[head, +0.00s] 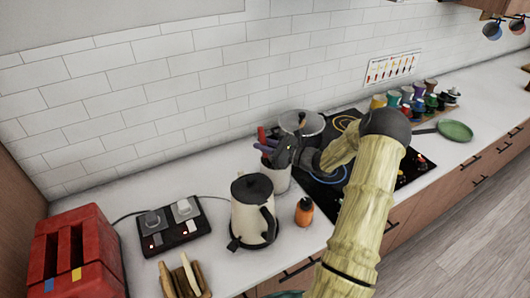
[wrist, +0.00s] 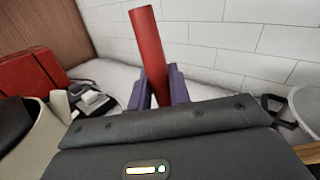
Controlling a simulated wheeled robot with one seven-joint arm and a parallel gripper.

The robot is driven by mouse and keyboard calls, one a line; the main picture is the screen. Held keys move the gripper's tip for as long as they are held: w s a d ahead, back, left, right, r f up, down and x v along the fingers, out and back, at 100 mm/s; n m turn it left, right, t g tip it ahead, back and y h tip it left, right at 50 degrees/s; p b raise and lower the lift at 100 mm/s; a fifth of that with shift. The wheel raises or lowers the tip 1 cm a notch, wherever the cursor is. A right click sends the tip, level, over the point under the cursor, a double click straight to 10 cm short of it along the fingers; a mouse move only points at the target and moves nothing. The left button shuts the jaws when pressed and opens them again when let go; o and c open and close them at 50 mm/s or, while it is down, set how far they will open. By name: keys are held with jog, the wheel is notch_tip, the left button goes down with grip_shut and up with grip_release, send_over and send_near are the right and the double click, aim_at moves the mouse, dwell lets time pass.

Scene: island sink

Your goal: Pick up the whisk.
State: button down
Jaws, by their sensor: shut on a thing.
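A red handle (head: 262,135), which I take to be the whisk's, stands up above a light canister (head: 277,178) behind the kettle. In the wrist view the red handle (wrist: 145,45) rises, slightly tilted, between the purple fingers. My gripper (head: 264,148) is shut on this handle, above the canister. It also shows in the wrist view (wrist: 158,88). The whisk's lower part and wires are hidden behind the gripper body and the canister.
A cream and black kettle (head: 252,215) and an orange bottle (head: 304,211) stand in front of the canister. A metal pot (head: 301,122) stands on the hob close behind right. A red toaster (head: 77,255) is far left. The tiled wall (head: 150,80) is behind.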

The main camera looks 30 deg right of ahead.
notch_tip(320, 180, up, 18)
jog(key=b, duration=0.3)
jog(key=shift+f, duration=0.15)
dwell(0.5)
